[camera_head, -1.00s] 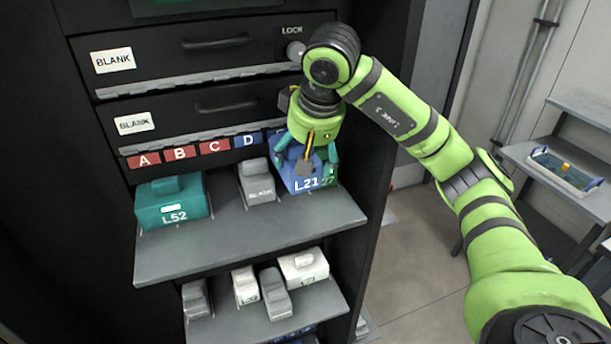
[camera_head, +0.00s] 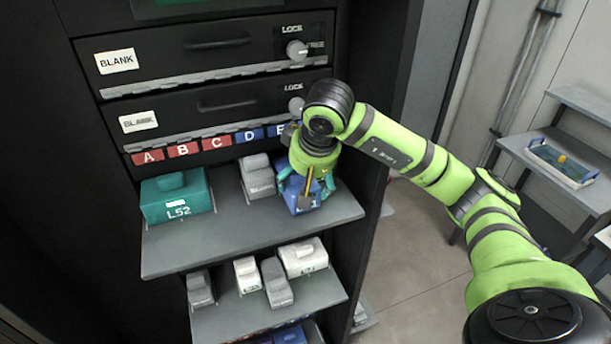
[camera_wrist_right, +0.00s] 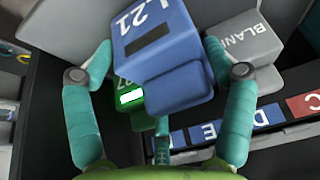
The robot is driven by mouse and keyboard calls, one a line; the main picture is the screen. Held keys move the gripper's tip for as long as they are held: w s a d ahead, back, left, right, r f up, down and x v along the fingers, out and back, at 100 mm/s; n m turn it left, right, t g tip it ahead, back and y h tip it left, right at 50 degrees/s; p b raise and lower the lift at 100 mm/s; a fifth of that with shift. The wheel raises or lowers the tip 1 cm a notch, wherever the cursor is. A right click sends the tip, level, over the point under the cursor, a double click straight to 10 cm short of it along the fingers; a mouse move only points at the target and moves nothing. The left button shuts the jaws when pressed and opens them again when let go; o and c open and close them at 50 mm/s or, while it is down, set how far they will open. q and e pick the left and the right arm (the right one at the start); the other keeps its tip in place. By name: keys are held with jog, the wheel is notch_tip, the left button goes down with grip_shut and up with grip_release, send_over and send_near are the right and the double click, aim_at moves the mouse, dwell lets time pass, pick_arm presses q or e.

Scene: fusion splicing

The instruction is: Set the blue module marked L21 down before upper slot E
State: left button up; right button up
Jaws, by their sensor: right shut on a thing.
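The blue module marked L21 (camera_head: 305,200) is in my right gripper (camera_head: 308,184), over the right part of the upper shelf. In the right wrist view the module (camera_wrist_right: 172,62) sits between the two teal fingers of the gripper (camera_wrist_right: 160,58). In the head view the gripper hides much of its label, and I cannot tell whether its base touches the shelf. The blue label E (camera_head: 280,130) is behind and above it, partly covered by the gripper; the slot opening there is hidden. My left gripper is not in view.
A grey BLANK module (camera_head: 257,183) stands close left of L21. A teal L52 module (camera_head: 177,200) is at the shelf's left. A green module (camera_wrist_right: 130,97) shows behind L21 in the wrist view. The upper shelf (camera_head: 230,235) is bare in front.

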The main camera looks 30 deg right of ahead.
jog(key=shift+f, duration=0.15)
jog(key=o, duration=1.4)
jog(key=shift+o, duration=0.2)
jog(key=shift+r, duration=0.2)
jog(key=shift+s+r, duration=0.1)
jog(key=shift+r, duration=0.25)
jog(key=b+v, duration=0.1)
jog(key=v, duration=0.4)
jog(key=shift+s+r+b, duration=0.1)
jog(key=shift+r+b, duration=0.1)
jog(key=shift+b, duration=0.1)
jog(key=shift+p+v, duration=0.5)
jog(key=shift+v, duration=2.45)
jog(key=shift+f, duration=0.1)
